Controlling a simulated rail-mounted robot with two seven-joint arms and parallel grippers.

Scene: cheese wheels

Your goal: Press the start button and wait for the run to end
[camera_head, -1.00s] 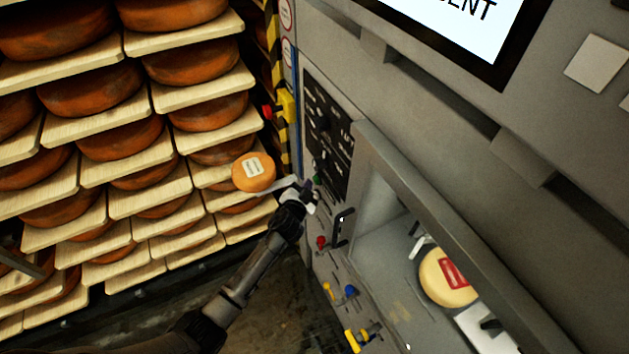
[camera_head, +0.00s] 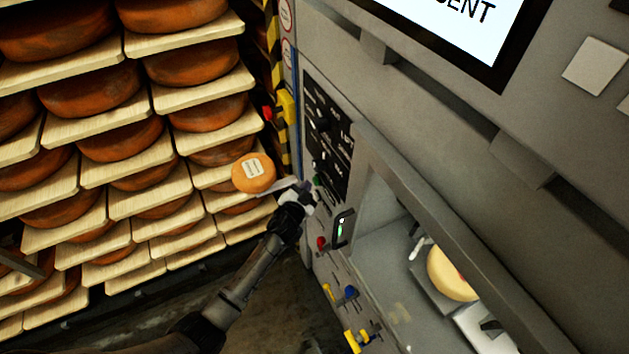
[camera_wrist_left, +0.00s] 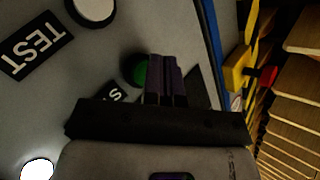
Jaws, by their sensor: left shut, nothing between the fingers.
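The green button (camera_head: 316,182) is on the machine's front panel, partly hidden by my left gripper (camera_head: 309,191). In the left wrist view the green button (camera_wrist_left: 140,70) shows just beside the shut, empty fingers (camera_wrist_left: 166,72). A label below it is mostly covered. I cannot tell whether the fingertips touch the button. A yellow cheese wheel (camera_head: 449,276) sits inside the machine's open chamber, partly cut off by the frame edge of the opening. A green light (camera_head: 341,229) glows in the dark handle-shaped part. My right gripper is out of view.
Racks of orange cheese wheels (camera_head: 92,90) on wooden boards stand at left. A labelled orange wheel (camera_head: 254,172) is close to my left gripper. A red knob (camera_head: 321,243), a yellow-and-red switch (camera_head: 286,106) and a screen (camera_head: 470,25) are on the machine.

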